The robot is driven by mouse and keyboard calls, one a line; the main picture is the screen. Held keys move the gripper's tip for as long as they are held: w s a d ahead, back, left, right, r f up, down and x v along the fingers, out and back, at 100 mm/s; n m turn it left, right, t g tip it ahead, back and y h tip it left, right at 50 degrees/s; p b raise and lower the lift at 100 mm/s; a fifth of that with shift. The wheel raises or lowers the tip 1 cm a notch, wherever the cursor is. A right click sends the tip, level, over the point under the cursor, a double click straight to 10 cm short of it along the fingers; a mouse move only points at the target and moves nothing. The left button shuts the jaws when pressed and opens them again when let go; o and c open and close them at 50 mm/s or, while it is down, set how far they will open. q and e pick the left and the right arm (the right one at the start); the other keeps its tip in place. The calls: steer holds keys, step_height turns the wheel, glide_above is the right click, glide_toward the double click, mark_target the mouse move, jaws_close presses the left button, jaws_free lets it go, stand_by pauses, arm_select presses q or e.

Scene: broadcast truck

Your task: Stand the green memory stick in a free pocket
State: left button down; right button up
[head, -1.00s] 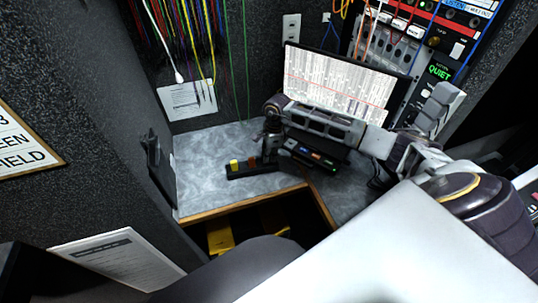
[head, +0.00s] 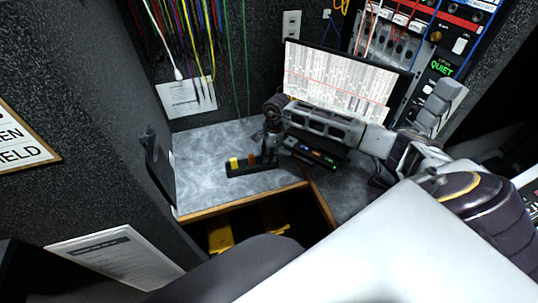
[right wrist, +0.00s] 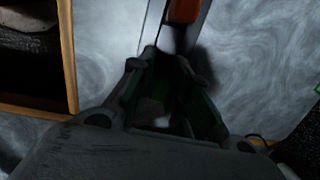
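A black pocket rack (head: 263,170) stands on the desk near its front edge. It holds a yellow stick (head: 234,162) at its left end and an orange stick (head: 252,160) beside it. My right gripper (head: 270,152) points down at the rack's right part. In the right wrist view its fingers (right wrist: 167,62) are partly apart, with dark green tints along their inner sides. The orange stick (right wrist: 184,10) is just beyond the fingertips. I cannot make out a stick between the fingers. No separate green stick is clear in the rack. My left gripper is not in view.
A dark unit with small blue, green and red patches (head: 318,155) lies right of the rack, below the lit monitor (head: 345,80). The desk (head: 200,155) is clear to the left. Its wooden front edge (head: 240,203) is close to the rack.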

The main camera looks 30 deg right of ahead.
steer(key=o, duration=0.3)
steer(key=shift+o, duration=0.2)
step_height(320, 180, up, 12)
steer(key=d, duration=0.1)
steer(key=shift+s+d, duration=0.2)
steer(key=shift+s, duration=0.05)
stand_by(0.4)
steer(key=shift+f, duration=0.1)
stand_by(0.9)
